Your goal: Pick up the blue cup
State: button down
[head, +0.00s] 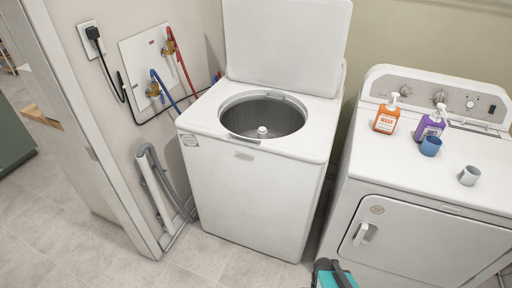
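The blue cup (430,146) stands on top of the white dryer (400,165) at the right. It is in front of a purple pump bottle (432,124) and partly covers its lower part. A grey-white cup (469,176) is to its right and nearer the dryer's front edge, apart from it. I cannot make out my gripper in this view. A dark and teal shape (335,275) is cut off by the bottom edge, and I cannot tell what it is.
An orange pump bottle (386,119) stands left of the purple one. The white washer (250,175) has its lid up, and its drum is open. A narrow gap separates the machines. Grey folded tubing (165,195) leans by the left wall. Tiled floor in front is mostly clear.

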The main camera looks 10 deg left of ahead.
aim_at(431, 145)
jog(key=u, duration=0.5)
jog(key=i, duration=1)
jog(key=u, duration=0.2)
jog(key=k, duration=0.6)
jog(key=z, duration=1.3)
